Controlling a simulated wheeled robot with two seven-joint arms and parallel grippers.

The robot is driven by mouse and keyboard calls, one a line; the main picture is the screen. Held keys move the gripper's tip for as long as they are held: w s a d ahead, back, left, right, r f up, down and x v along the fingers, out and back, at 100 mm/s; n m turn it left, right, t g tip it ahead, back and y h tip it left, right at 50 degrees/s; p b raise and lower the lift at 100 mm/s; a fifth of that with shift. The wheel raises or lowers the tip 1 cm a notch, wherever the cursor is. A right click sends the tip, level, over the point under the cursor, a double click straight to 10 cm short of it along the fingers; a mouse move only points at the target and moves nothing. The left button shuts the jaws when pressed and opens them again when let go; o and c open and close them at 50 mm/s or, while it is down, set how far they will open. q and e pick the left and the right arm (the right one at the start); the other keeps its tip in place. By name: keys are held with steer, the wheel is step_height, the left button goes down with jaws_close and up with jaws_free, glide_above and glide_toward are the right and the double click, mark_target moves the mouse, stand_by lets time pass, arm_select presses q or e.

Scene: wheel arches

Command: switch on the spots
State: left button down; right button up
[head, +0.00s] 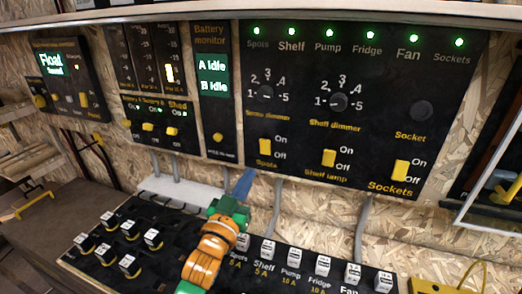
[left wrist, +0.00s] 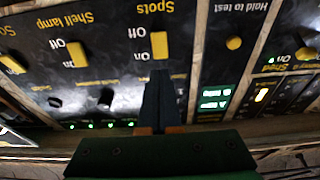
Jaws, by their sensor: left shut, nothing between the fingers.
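The yellow Spots switch (head: 265,147) is on the black panel, with On beside its upper part and Off beside its lower part. I cannot tell which way it is set. It also shows upside down in the left wrist view (left wrist: 159,45). My left gripper (head: 247,174) is shut and empty, its dark blue fingers pointing up at the panel, a little below and left of the switch in the head view. In the left wrist view the fingertips (left wrist: 160,73) appear close to the switch; contact cannot be told. My right gripper is out of view.
The Shelf lamp switch (head: 329,158) and Sockets switch (head: 401,170) are to the right. The Spots dimmer knob (head: 265,92) is above. A green light (head: 257,31) glows above the Spots label. A fuse board (head: 130,235) with several white-topped fuses lies below. Grey conduits run down the wall.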

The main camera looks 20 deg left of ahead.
mark_target(264, 144)
arm_select(q)
steer(key=w, duration=0.3)
steer(key=w+r, duration=0.1)
steer(key=w, duration=0.2)
steer(key=w+r, duration=0.1)
steer(key=w, duration=0.2)
steer(key=shift+w+d+p, duration=0.15)
steer(key=shift+p, duration=0.25)
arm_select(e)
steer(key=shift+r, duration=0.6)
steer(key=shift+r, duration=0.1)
